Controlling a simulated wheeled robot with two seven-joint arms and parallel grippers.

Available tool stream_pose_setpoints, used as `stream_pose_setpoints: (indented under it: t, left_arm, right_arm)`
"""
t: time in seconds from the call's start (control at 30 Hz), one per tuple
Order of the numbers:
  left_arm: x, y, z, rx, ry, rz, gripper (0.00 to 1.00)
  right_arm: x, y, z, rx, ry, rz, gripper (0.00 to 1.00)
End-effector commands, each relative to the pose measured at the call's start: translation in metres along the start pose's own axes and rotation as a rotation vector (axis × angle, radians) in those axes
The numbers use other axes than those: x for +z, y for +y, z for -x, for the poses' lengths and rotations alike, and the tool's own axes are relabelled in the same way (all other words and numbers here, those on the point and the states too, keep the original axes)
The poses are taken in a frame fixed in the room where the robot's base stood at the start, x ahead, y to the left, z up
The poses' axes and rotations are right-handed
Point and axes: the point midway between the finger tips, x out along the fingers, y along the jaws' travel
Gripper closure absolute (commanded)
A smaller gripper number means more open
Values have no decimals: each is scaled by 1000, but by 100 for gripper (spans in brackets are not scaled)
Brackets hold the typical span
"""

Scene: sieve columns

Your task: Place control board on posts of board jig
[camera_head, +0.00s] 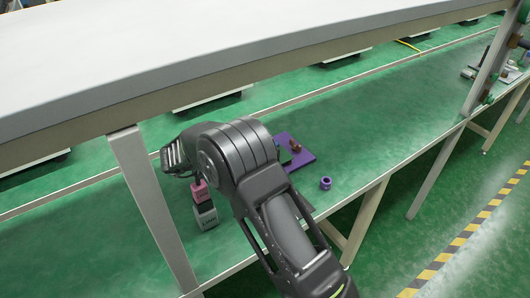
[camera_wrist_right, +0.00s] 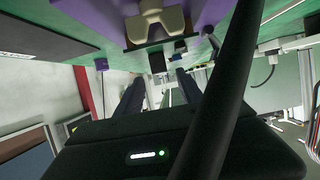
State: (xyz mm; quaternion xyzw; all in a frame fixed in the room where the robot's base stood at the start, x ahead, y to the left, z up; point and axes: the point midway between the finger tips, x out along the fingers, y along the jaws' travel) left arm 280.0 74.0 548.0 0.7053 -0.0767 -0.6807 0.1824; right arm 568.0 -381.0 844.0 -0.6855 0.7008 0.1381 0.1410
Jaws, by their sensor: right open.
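A purple plate (camera_head: 301,151), likely the board jig, lies on the green table, partly hidden behind my right arm. A small brown-red part (camera_head: 295,146) sits on it, with a dark green patch beside it that may be the control board; I cannot tell for sure. In the right wrist view the purple surface (camera_wrist_right: 95,14) fills the top edge, with a beige part (camera_wrist_right: 155,22) and a thin dark strip against it. My right gripper (camera_wrist_right: 160,86) is open, its two fingers apart, with nothing visibly held. The head view hides its fingers. My left gripper is out of view.
A purple ring-like piece (camera_head: 325,184) stands right of the plate near the table's front edge. A pink block (camera_head: 199,192) rests on a grey labelled box (camera_head: 206,217) to the left. A white shelf (camera_head: 200,50) overhangs the table.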

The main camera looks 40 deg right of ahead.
Motion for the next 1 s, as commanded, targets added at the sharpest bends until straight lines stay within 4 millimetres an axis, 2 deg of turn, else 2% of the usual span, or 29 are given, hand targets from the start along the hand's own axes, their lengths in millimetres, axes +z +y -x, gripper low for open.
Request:
stream_pose_setpoints:
  t: [0.1, 0.2, 0.8, 0.9, 0.97, 1.0]
  left_arm:
    - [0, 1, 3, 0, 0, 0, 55]
    - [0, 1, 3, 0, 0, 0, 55]
    - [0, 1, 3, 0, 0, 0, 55]
    - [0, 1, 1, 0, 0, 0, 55]
    - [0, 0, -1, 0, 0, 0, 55]
    - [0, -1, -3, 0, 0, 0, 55]
  right_arm:
    - [-1, -1, 16, -3, 2, 0, 55]
    - [-1, 0, 21, -2, 2, 0, 55]
    - [0, 0, 21, 0, 1, 0, 55]
    - [-3, -2, 14, -4, 6, 0, 55]
    - [-10, -4, 1, -13, 17, 3, 55]
    - [-17, -8, -12, -24, 28, 6, 55]
